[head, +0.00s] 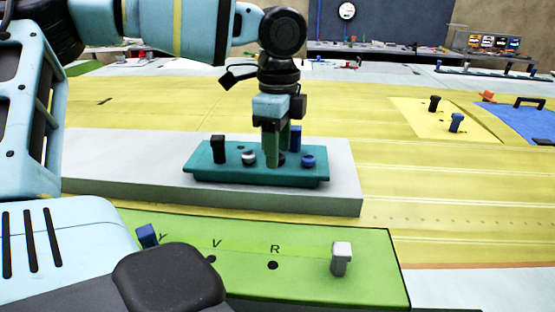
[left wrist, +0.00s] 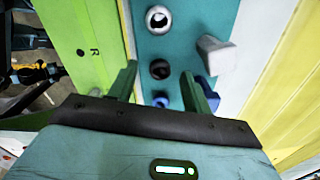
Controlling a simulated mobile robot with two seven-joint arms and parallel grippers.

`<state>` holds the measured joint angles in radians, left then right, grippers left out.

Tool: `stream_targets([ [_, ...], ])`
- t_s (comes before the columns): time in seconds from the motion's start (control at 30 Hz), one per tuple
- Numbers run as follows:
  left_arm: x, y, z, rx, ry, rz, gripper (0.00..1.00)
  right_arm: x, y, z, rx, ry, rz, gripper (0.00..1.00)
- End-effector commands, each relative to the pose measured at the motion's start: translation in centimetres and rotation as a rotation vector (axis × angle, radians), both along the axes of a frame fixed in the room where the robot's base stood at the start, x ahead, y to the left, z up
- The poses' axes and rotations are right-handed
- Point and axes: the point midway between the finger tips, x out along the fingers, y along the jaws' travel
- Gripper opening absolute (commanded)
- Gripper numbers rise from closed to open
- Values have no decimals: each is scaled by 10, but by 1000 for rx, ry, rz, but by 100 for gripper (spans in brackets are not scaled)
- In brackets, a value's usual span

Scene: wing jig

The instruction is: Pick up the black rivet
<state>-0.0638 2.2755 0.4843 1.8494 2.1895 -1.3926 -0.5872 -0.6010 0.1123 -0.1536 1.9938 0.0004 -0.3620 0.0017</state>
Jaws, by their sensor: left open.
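A teal tray (head: 205,172) holds several rivets. A short black rivet (left wrist: 160,69) sits in its near row, between a short silver rivet (left wrist: 159,19) and a short blue one (left wrist: 161,100). A taller black rivet (head: 218,149) stands at the tray's left end in the head view. My left gripper (head: 276,160) points down over the tray, jaws open. In the left wrist view its green fingertips (left wrist: 160,72) lie on either side of the short black rivet. In the head view that rivet is mostly hidden by a finger. My right gripper is not in view.
A tall grey rivet (left wrist: 215,52) and a tall blue one (left wrist: 205,88) stand close beside the gripper's far finger. The tray rests on a grey block (head: 340,185). A green board (head: 370,265) in front carries a grey-white rivet (head: 341,258).

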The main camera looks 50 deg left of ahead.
Motion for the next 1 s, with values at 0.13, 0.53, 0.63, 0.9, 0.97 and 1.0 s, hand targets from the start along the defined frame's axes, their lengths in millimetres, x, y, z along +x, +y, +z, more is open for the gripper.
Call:
stream_targets([
  [0.13,0,0,-14,0,0,-1,49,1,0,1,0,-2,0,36],
  [0.53,-1,0,-19,0,5,0,31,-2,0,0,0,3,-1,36],
  [0.63,0,1,-20,0,5,0,18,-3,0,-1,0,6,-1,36],
  [0.9,0,1,-21,0,7,1,2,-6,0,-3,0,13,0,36],
  [0.97,0,1,-21,1,8,1,2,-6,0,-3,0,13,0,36],
  [1.0,0,1,-21,1,8,1,2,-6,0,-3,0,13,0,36],
])
